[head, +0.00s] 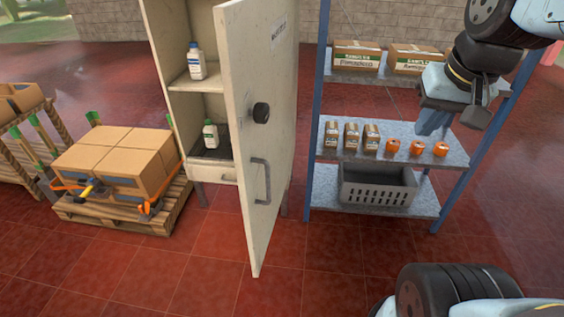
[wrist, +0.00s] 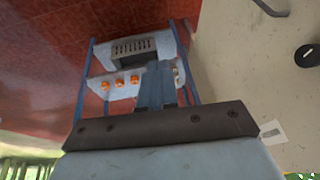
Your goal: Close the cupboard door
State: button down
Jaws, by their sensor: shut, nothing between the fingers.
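The cream cupboard (head: 174,50) stands left of centre in the head view. Its door (head: 236,150) is swung wide open towards me, so the shelves inside show. The door's outer face has a dark round knob (head: 261,112) and a grey bar handle (head: 262,180). My gripper (head: 432,128) is shut and empty, up at the right in front of the blue rack and clear of the door. In the wrist view, the shut blue fingers (wrist: 158,82) point towards the rack; the door (wrist: 235,70) fills the right side, with its knob (wrist: 304,53) and part of its handle (wrist: 272,8).
Two white bottles, an upper one (head: 196,62) and a lower one (head: 210,134), stand inside the cupboard. The blue rack (head: 313,110) right of the door holds boxes, orange items and a grey crate (head: 377,188). A loaded pallet (head: 130,212) sits left. Red floor lies open in front.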

jog(key=w+a+f+m+g+y, duration=0.65)
jog(key=w+f+y, duration=0.2)
jog(key=f, duration=0.35)
jog(key=w+a+f+m+g+y, duration=0.5)
jog(key=w+a+f+m+y, duration=0.15)
jog(key=w+f, duration=0.45)
jog(key=x, duration=1.4)
jog(key=shift+s+f+y, duration=0.2)
jog(key=shift+s+y, duration=0.05)
jog(key=shift+y, duration=0.15)
jog(key=shift+a, duration=0.2)
